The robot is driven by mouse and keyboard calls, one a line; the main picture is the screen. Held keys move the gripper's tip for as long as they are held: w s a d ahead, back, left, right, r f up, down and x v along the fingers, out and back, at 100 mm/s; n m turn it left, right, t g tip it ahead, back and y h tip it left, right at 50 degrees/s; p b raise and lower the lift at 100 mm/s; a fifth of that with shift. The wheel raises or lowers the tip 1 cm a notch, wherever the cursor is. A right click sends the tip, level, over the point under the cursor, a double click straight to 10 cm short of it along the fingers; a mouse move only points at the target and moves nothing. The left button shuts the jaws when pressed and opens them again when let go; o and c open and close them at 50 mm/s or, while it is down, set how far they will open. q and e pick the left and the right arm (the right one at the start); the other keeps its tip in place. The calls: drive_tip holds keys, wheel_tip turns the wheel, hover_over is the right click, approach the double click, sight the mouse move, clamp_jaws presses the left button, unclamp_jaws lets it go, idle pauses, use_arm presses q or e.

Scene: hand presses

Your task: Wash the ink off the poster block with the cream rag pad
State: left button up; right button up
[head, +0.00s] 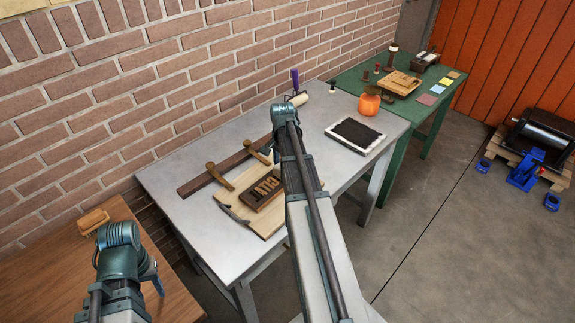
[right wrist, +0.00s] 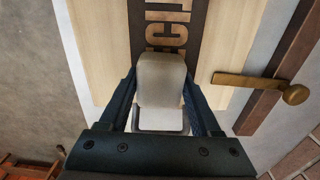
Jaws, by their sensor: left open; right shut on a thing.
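The poster block (head: 262,188), dark with raised tan wooden letters, lies on a pale wooden board (head: 232,208) on the grey table. It also shows at the top of the right wrist view (right wrist: 166,35), partly covered by the pad. My right gripper (right wrist: 162,105) is shut on the cream rag pad (right wrist: 160,80) and holds it over the near end of the block. I cannot tell whether the pad touches it. In the head view my right arm hides most of that gripper. My left gripper (head: 157,286) is open and empty at the lower left, over the brown table.
A dark bar and brass-handled tools (head: 220,176) lie beside the board. A black ink slab (head: 355,134) and an orange pot (head: 369,101) stand to the right. A wooden block (head: 93,220) sits on the brown table. A brick wall closes off the back.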

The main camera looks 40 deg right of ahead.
sight(258, 196)
drive_tip(key=shift+a, duration=0.55)
drive_tip(key=shift+s+a+f, duration=0.1)
drive_tip(key=shift+s+a, duration=0.15)
drive_tip(key=shift+a, duration=0.65)
drive_tip(key=shift+s+a, duration=0.2)
drive_tip(key=shift+a, duration=0.7)
drive_tip(key=shift+s+a, duration=0.15)
drive_tip(key=shift+a, duration=0.75)
drive_tip(key=shift+s+a, duration=0.1)
drive_tip(key=shift+a, duration=0.8)
drive_tip(key=shift+s+a, duration=0.2)
drive_tip(key=shift+a, duration=0.7)
drive_tip(key=shift+s+a, duration=0.2)
drive_tip(key=shift+a, duration=0.7)
drive_tip(key=shift+a, duration=0.15)
